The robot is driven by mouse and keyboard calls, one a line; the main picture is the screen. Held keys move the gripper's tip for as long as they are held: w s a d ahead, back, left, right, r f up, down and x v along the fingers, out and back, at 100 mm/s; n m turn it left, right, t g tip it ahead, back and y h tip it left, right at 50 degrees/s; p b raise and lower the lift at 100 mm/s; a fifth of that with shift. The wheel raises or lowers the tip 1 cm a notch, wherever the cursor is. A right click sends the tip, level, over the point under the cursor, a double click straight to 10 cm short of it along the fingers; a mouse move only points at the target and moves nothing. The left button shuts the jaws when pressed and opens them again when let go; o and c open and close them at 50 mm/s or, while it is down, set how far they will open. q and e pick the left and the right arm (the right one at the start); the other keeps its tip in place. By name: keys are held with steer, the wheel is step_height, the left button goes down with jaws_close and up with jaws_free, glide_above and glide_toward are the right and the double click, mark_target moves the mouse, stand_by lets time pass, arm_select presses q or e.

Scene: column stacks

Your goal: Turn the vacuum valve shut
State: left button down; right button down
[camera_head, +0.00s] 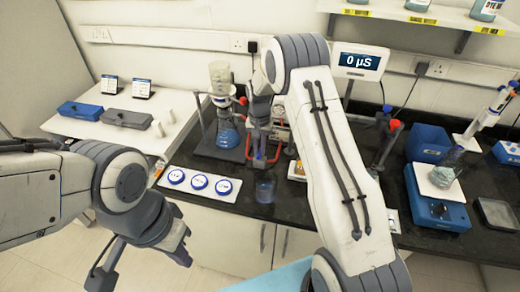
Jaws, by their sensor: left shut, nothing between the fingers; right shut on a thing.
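A glass flask with blue liquid (228,137) stands on a dark stand on the black bench, with a clear funnel vessel (220,78) above it. A small red knob (242,101) shows beside the funnel, and red parts (284,125) show just right of my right gripper. I cannot tell which of these is the vacuum valve. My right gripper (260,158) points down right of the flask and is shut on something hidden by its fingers.
A clear beaker (265,190) stands below my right gripper. A white plate with three round blue-rimmed pads (200,184) lies at the bench front. Right are a display reading 0 µS (359,61), a red-topped stand (388,140) and a blue balance (437,208). My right arm hides the middle.

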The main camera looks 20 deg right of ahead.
stand_by(0.4)
steer(key=c, duration=0.9)
jaws_free()
steer(key=shift+r, duration=0.1)
steer(key=shift+s+r+b, duration=0.1)
steer(key=shift+r+b, duration=1.3)
steer(key=shift+r, duration=3.8)
